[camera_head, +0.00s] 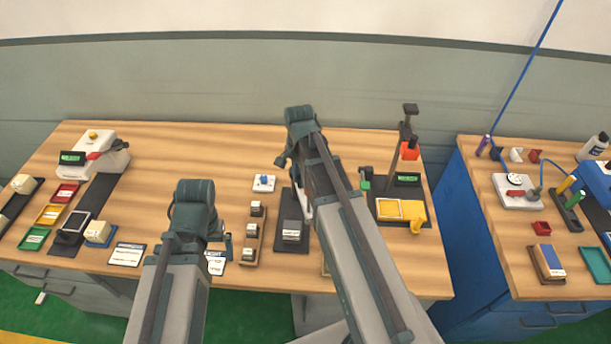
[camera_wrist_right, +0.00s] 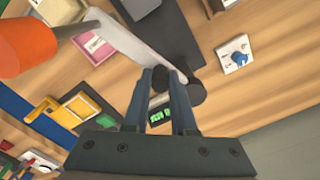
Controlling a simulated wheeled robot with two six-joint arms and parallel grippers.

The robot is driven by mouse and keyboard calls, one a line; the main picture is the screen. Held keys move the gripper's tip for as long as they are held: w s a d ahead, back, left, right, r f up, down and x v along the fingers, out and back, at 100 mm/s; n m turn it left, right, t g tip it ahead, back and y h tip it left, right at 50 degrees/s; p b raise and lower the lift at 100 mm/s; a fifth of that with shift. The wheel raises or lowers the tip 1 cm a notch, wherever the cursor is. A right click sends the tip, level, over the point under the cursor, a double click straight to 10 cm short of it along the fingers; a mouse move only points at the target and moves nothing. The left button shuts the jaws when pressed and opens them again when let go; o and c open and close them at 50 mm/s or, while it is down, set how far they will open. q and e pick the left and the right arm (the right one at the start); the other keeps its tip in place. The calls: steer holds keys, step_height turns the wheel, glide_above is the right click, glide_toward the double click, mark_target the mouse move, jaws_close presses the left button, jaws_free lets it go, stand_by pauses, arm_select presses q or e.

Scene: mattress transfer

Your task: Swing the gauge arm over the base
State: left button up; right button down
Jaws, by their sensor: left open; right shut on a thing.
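A pale bar (camera_wrist_right: 140,52), which looks like the gauge arm, runs across the right wrist view to a dark round post. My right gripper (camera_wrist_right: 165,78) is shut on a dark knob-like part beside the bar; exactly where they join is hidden. A dark base plate (camera_wrist_right: 170,25) lies beyond the bar; in the head view, a dark plate (camera_head: 291,247) carries a grey block. My right forearm hides much of the gauge there; a white piece (camera_head: 305,205) shows beside it. My left gripper (camera_head: 218,237) is open, low over the table's front, partly behind its wrist.
A card with a blue knob (camera_head: 264,183) and a wooden strip of blocks (camera_head: 250,245) lie between my arms. The table's back middle is clear.

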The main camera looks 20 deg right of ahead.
steer(key=shift+w+a+m, duration=0.15)
steer(key=shift+a+m, duration=0.35)
steer(key=shift+m, duration=0.4)
steer(key=shift+w+a+m, duration=0.15)
steer(key=shift+a+m, duration=0.35)
steer(key=shift+m, duration=0.4)
steer(key=c, duration=0.7)
jaws_free()
step_height(320, 180, up, 14)
steer(key=p, duration=1.4)
steer(key=shift+f, duration=0.1)
steer(key=shift+s+f, duration=0.1)
